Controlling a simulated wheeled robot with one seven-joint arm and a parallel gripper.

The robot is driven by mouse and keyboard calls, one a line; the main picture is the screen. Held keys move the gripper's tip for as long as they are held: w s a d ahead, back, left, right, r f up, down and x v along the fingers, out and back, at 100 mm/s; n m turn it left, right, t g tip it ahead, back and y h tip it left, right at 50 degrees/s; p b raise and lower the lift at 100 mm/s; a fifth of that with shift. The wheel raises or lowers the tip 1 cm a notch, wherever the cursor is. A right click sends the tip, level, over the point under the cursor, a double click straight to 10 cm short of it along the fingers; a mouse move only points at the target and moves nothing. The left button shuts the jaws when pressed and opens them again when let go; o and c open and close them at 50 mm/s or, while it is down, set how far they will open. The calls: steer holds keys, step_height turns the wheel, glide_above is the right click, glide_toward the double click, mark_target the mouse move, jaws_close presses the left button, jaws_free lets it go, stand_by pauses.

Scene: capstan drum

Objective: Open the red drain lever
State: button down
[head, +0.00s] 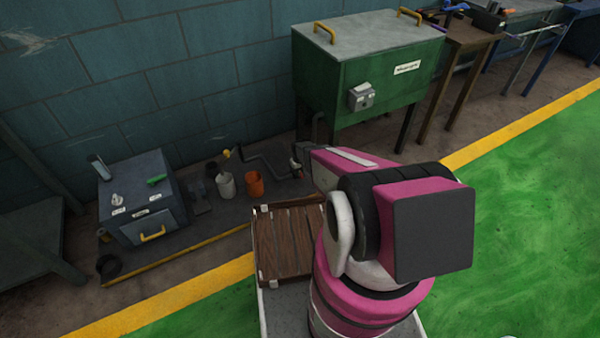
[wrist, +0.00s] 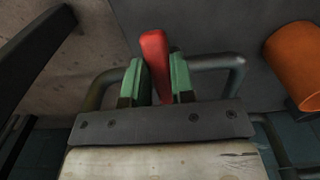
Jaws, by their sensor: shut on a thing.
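The red drain lever (wrist: 153,46) shows in the wrist view, standing up between the two green fingers of my gripper (wrist: 158,78). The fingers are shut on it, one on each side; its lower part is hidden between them. A dark bent pipe (wrist: 215,62) runs behind the fingers. In the head view my pink arm reaches toward the floor below the green tank (head: 365,80) and hides most of the lever area.
An orange cup (head: 254,183) stands left of the gripper area in the head view, beside a white container (head: 226,185). A grey cabinet (head: 145,200) stands farther left. A wooden slatted crate (head: 290,240) is close to my arm. Green floor at right is clear.

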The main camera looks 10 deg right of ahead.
steer(key=shift+w+a+m, duration=0.5)
steer(key=shift+a+m, duration=0.45)
steer(key=shift+m, duration=2)
steer(key=shift+w+a+m, duration=0.55)
steer(key=shift+a+m, duration=0.45)
steer(key=shift+m, duration=2)
steer(key=shift+w+a+m, duration=0.5)
steer(key=shift+a+m, duration=0.45)
steer(key=shift+m, duration=2)
steer(key=c, duration=1)
jaws_free()
steer(key=shift+o, duration=0.2)
steer(key=shift+r, duration=0.15)
step_height(320, 180, up, 11)
steer(key=shift+f, duration=0.2)
